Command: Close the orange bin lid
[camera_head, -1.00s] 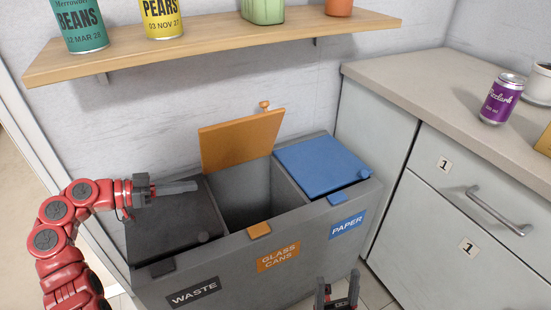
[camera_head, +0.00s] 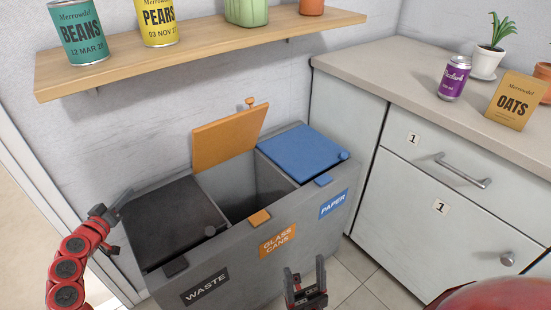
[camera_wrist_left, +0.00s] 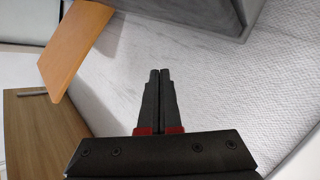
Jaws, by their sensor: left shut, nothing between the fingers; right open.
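The orange bin lid (camera_head: 230,138) stands raised and tilted back toward the wall, with a small knob at its top edge. The middle compartment under it, labelled glass and cans (camera_head: 277,240), is open, and its inside looks dark. My left gripper (camera_head: 126,197) is shut and empty at the left, beside the black waste lid and apart from the orange lid. In the left wrist view its closed fingers (camera_wrist_left: 161,72) point at the pale wall, with an orange panel at upper left. My right gripper (camera_head: 305,272) is open and empty in front of the bin, low in the head view.
The black waste lid (camera_head: 170,228) and blue paper lid (camera_head: 303,152) are both down. A wooden shelf (camera_head: 200,55) with cans and pots hangs above the bin. A grey counter (camera_head: 400,75) with drawers stands at right. Tiled floor shows before the bin.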

